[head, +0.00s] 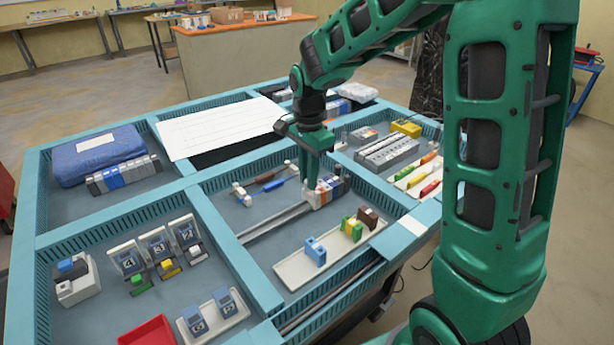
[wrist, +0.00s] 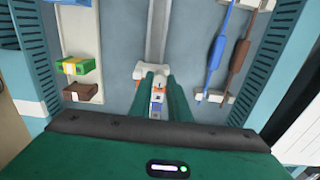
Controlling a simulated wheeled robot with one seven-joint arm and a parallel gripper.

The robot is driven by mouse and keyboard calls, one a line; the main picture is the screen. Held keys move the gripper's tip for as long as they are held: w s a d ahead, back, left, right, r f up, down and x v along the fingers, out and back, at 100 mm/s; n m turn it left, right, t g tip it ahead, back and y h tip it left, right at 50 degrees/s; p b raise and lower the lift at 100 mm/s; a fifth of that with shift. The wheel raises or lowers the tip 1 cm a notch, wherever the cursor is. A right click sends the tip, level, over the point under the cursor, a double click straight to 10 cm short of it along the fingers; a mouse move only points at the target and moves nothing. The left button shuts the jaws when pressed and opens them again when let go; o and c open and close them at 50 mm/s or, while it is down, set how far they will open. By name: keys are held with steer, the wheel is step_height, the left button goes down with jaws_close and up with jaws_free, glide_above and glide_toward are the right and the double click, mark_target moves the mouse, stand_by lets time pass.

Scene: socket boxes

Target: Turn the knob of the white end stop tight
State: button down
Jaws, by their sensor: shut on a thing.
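The white end stop (head: 309,198) sits on the metal rail (head: 272,222), at the near-left end of a row of grey, orange and blue terminal blocks (head: 333,187). My gripper (head: 313,184) points down over that end of the row and its fingertips are at the end stop. In the wrist view, the end stop (wrist: 152,70) shows just past my fingers (wrist: 156,84), with the rail (wrist: 163,30) running on beyond it. The fingers are nearly closed around the end stop's top. The knob is hidden between them.
A white tray (head: 293,272) with blue, green-yellow and brown blocks lies in front of the rail. Blue and brown screwdriver-like pieces (head: 272,184) lie on holders behind it. Blue divider walls (head: 219,225) enclose this compartment.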

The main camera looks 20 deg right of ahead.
steer(key=shift+w+a+r, duration=0.1)
steer(key=shift+w, duration=0.1)
steer(key=c, duration=1.9)
jaws_free()
steer(key=shift+s, duration=0.1)
step_height(320, 180, up, 11)
steer(key=shift+f, duration=0.2)
